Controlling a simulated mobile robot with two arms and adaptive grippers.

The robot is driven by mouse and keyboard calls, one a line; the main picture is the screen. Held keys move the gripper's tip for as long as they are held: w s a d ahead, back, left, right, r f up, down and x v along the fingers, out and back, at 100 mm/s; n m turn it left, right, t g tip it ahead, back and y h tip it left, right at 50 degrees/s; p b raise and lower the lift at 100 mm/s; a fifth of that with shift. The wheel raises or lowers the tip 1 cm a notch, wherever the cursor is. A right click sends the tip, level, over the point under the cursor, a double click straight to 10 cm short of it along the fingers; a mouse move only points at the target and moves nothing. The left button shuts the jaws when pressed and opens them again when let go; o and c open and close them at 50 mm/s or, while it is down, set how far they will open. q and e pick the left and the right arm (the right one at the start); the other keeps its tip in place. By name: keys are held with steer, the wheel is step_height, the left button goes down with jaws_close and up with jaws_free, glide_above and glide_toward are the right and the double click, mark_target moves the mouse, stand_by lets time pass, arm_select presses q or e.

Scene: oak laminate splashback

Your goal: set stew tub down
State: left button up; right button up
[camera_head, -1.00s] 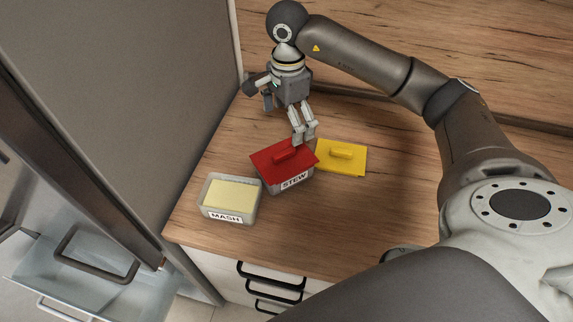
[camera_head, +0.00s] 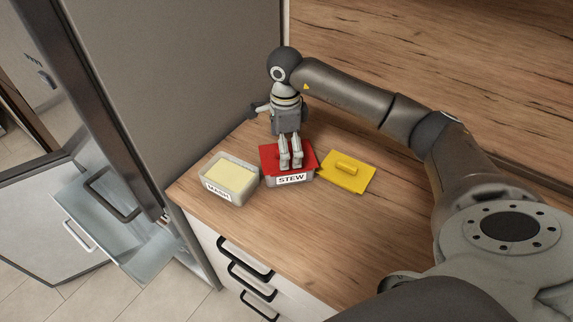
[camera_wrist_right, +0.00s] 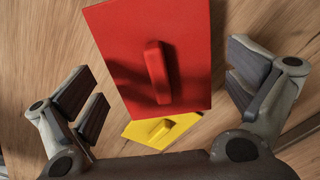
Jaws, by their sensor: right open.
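The stew tub (camera_head: 291,180) stands on the wooden counter with its red lid (camera_head: 268,154) on. A "STEW" label shows on its front. My right gripper (camera_head: 291,163) is above the lid in the head view. In the right wrist view the fingers of my right gripper (camera_wrist_right: 165,100) are spread wide, one on each side of the red lid (camera_wrist_right: 190,45) and its raised handle (camera_wrist_right: 158,72), with gaps between fingers and handle. The tub's body is hidden under the lid in the wrist view. My left gripper is not in view.
An open mash tub (camera_head: 231,179) with pale yellow contents stands left of the stew tub. A yellow lid (camera_head: 347,173) lies flat to its right. A tall grey cabinet side (camera_head: 180,80) bounds the counter at left. The wooden counter (camera_head: 330,225) is clear in front.

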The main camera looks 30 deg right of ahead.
steer(key=f, duration=0.1)
steer(key=f+p, duration=0.2)
steer(key=shift+s+d+f, duration=0.1)
steer(key=shift+s+d, duration=0.1)
steer(key=shift+s, duration=0.05)
step_height(320, 180, down, 2)
steer(key=shift+f, duration=0.1)
steer(key=shift+w+f, duration=0.1)
steer(key=shift+c, duration=1)
steer(key=c, duration=0.9)
steer(key=shift+r, duration=0.25)
steer(key=shift+c, duration=0.2)
step_height(320, 180, up, 8)
steer(key=shift+r+b, duration=0.2)
steer(key=shift+b, duration=0.95)
steer(key=shift+r, duration=0.6)
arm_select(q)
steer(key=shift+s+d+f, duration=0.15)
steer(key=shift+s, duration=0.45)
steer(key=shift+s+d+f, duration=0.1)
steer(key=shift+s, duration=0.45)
arm_select(e)
steer(key=s+a+n, duration=1.3)
steer(key=s+n, duration=0.2)
steer(key=n, duration=0.7)
steer(key=shift+a+f+n, duration=0.25)
steer(key=shift+f+n, duration=0.05)
steer(key=shift+f, duration=0.15)
